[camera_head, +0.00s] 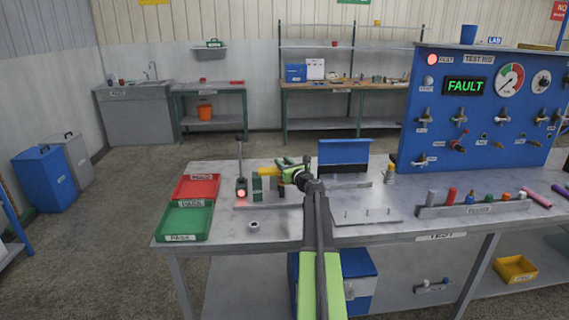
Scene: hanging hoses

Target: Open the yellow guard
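A small fixture on a grey base plate (262,206) stands on the bench's left half. A yellow piece (267,172), which looks like the guard, sits on top of its dark green blocks (257,185). It seems to reach right toward my arm's end. My lime-green and black arm reaches from the bottom centre over the bench. My gripper (287,165) is beside the right end of the yellow piece. It overlaps that end in the picture, so I cannot tell whether they touch. The fingers are too small to show whether they are open.
A dark post with a lit red lamp (241,193) stands left of the fixture. Red (196,188) and green (184,221) trays lie at the bench's left. A blue panel (345,152) stands behind right. The blue test rig (480,105) reads FAULT.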

